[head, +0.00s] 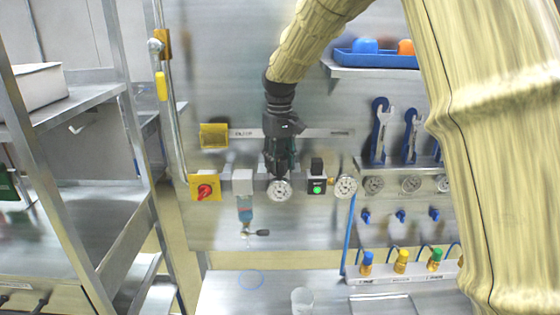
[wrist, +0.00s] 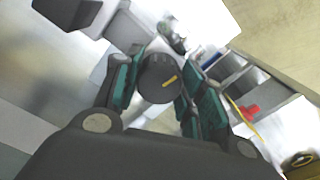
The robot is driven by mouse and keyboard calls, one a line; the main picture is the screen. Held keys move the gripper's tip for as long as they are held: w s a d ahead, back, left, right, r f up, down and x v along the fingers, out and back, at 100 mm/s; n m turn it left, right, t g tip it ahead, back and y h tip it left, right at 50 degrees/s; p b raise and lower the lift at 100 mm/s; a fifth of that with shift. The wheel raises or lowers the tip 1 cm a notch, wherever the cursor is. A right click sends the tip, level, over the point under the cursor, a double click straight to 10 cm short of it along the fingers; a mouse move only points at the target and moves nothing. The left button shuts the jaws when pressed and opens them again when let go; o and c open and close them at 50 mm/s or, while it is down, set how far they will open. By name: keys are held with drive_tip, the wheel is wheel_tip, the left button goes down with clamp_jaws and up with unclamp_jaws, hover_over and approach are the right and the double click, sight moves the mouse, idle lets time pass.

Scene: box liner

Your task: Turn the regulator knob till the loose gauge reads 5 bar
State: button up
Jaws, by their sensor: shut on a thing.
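The regulator knob (wrist: 158,80) is black and round with a yellow mark, in the middle of the wrist view. My gripper (head: 281,168) is on it at the wall panel, with its green-padded fingers on either side of the knob. In the head view my gripper hides the knob. A round white gauge (head: 279,190) sits just below my gripper. Another white gauge (head: 346,187), with a brass fitting and a blue hose below it, is to the right; it appears to be the loose gauge. The needles are too small to read.
A red rotary switch on a yellow plate (head: 205,188) and a filter bowl (head: 245,208) are left of my gripper. A black box with a green button (head: 317,187) is close on its right. Wrenches (head: 381,135) hang further right. A clear cup (head: 302,300) stands on the bench below.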

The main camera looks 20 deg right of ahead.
sight(280, 158)
drive_tip(key=n, duration=0.5)
drive_tip(key=shift+n, duration=2.1)
drive_tip(key=o, duration=1)
wheel_tip(280, 158, up, 12)
drive_tip(key=shift+f, duration=0.1)
